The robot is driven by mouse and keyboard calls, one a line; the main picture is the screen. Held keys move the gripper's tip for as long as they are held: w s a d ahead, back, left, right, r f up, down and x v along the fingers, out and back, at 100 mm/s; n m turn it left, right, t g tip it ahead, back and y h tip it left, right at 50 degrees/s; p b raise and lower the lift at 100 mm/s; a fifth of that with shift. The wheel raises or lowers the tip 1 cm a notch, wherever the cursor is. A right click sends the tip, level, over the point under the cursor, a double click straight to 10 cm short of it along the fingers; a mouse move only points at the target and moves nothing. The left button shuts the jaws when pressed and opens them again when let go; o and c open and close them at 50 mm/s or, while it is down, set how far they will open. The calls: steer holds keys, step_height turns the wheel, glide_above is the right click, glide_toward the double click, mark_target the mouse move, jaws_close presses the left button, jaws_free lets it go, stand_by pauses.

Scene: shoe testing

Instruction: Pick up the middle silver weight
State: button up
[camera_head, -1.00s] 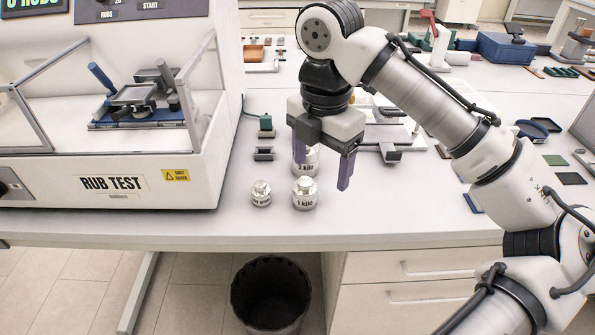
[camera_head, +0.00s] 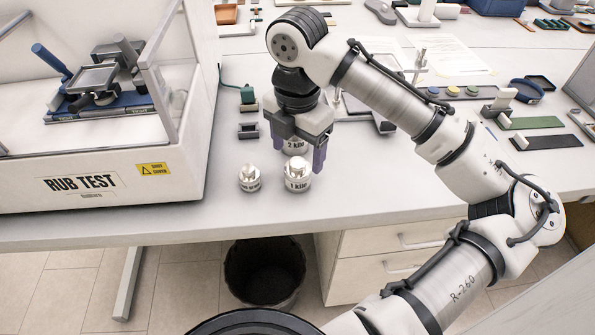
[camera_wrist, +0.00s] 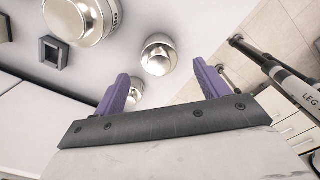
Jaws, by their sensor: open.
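Three silver weights stand upright on the white table. In the wrist view the middle weight (camera_wrist: 158,56) shows beyond the gap between the fingers. The large weight (camera_wrist: 84,20) is upper left, and the small one (camera_wrist: 136,91) is partly behind a finger.
The rub test machine (camera_head: 95,160) stands close on the left. Small dark blocks (camera_head: 248,130) lie behind the weights. Bare table (camera_head: 400,175) is free to the right. A dark bin (camera_head: 264,275) stands on the floor below the table's front edge.

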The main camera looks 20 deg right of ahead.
mark_target(298, 162)
steer(key=shift+w+f+p, duration=0.1)
steer(key=shift+f+p, duration=0.55)
steer(key=shift+f, duration=2.15)
steer(key=shift+d, duration=0.1)
jaws_close()
